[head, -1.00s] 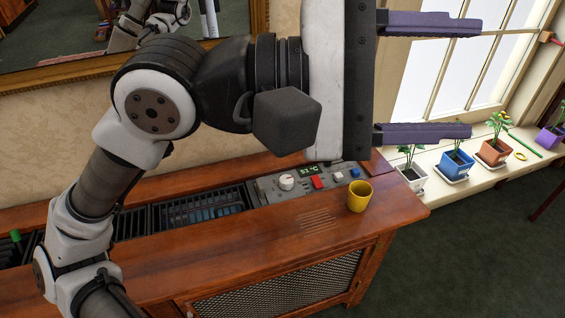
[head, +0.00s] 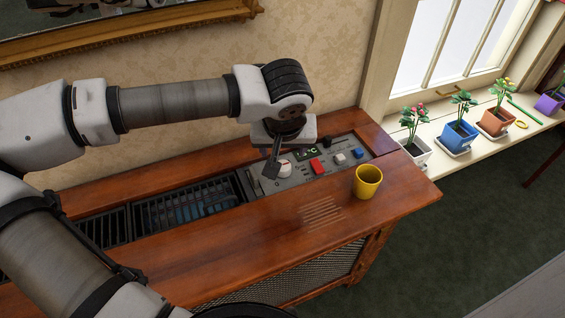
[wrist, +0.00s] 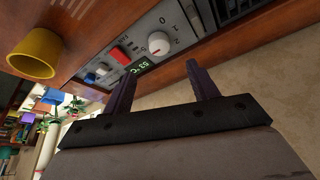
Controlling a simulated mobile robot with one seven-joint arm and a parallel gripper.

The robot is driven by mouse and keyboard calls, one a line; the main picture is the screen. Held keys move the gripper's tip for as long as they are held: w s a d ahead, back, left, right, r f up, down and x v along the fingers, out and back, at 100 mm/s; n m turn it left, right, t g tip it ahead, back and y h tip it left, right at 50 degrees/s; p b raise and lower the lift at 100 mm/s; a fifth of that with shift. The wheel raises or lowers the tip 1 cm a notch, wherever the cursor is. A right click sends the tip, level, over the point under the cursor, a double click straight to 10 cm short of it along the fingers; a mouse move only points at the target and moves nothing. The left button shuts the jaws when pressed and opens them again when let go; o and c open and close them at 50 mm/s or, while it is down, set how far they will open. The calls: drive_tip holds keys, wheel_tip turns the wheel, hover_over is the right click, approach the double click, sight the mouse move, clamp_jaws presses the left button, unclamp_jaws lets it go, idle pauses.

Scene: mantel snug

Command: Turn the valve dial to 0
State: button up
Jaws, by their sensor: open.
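The valve dial is a round white knob on a grey control panel. In the wrist view the dial (wrist: 159,43) shows a small reddish mark on its face and a printed 0 beside it. In the head view the dial (head: 285,170) is partly hidden by my gripper. My gripper (wrist: 160,72) is open and empty, its two fingers pointing at the panel, one to each side of the dial in the picture. The fingertips appear short of the dial; I cannot tell the exact gap. The green display (wrist: 140,66) reads about 53 °C.
The panel has a red button (head: 318,167), a white button (head: 340,158) and a blue button (head: 358,153). A yellow cup (head: 367,182) stands on the wooden cabinet top (head: 240,240) just right of the panel. Dark grilles (head: 185,208) lie left. Potted plants line the windowsill.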

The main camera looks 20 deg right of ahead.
sight(283, 166)
drive_tip(key=x, duration=1)
drive_tip(key=shift+f, duration=0.3)
drive_tip(key=c, duration=1)
drive_tip(key=shift+d+f+n+b, duration=0.1)
drive_tip(key=shift+n+b, duration=0.2)
drive_tip(key=shift+b, duration=0.4)
